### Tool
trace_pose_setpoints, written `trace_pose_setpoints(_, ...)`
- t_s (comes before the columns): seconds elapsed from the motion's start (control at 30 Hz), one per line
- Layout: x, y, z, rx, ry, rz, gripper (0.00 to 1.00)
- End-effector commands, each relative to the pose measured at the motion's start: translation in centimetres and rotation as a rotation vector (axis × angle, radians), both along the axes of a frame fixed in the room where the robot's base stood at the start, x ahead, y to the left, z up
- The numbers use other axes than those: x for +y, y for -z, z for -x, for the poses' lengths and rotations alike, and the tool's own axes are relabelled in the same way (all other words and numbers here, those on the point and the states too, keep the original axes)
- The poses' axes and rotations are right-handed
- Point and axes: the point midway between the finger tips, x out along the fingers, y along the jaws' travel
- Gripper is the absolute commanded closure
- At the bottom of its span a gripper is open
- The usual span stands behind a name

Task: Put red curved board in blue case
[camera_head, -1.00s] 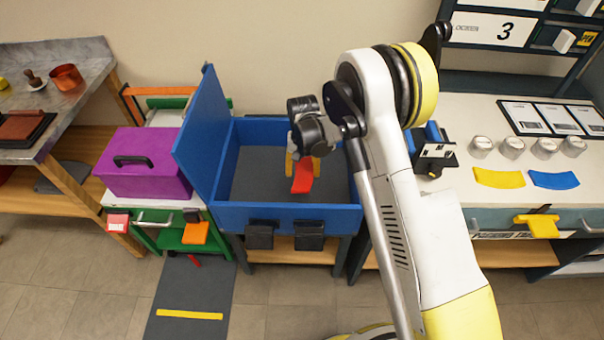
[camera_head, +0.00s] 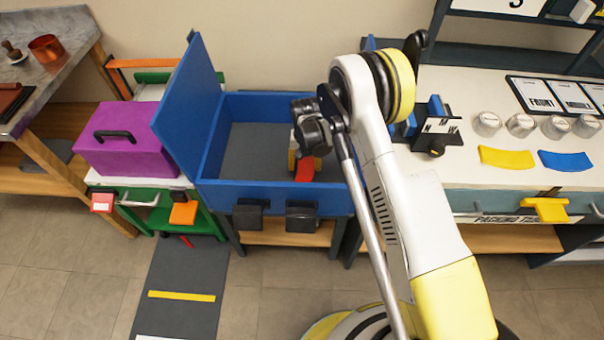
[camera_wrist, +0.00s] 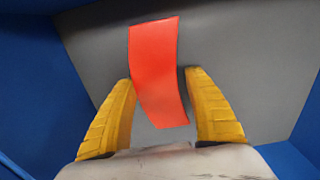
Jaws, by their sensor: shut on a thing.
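The red curved board (camera_head: 304,171) is in the open blue case (camera_head: 270,198), near its front right, in the head view. In the wrist view the red curved board (camera_wrist: 157,70) lies between the two yellow fingers of my gripper (camera_wrist: 160,77), which is shut on it. Grey case floor (camera_wrist: 245,60) shows behind the board, with blue walls around it. I cannot tell whether the board touches the floor. In the head view my gripper (camera_head: 303,160) is partly hidden by my wrist.
The case's blue lid (camera_head: 188,105) stands raised on the left. A purple box (camera_head: 125,145) sits left of it. On the right counter are a yellow curved board (camera_head: 507,158), a blue curved board (camera_head: 566,160) and several metal jars. The case floor's left part is clear.

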Motion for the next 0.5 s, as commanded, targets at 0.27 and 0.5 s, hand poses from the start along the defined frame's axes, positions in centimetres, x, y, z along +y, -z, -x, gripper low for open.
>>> trace_pose_setpoints(0.27, 0.0, 3.9, 0.0, 0.000, 0.000, 0.000, 0.76)
trace_pose_setpoints(0.5, 0.0, 4.2, 0.0, 0.000, 0.000, 0.000, 0.76)
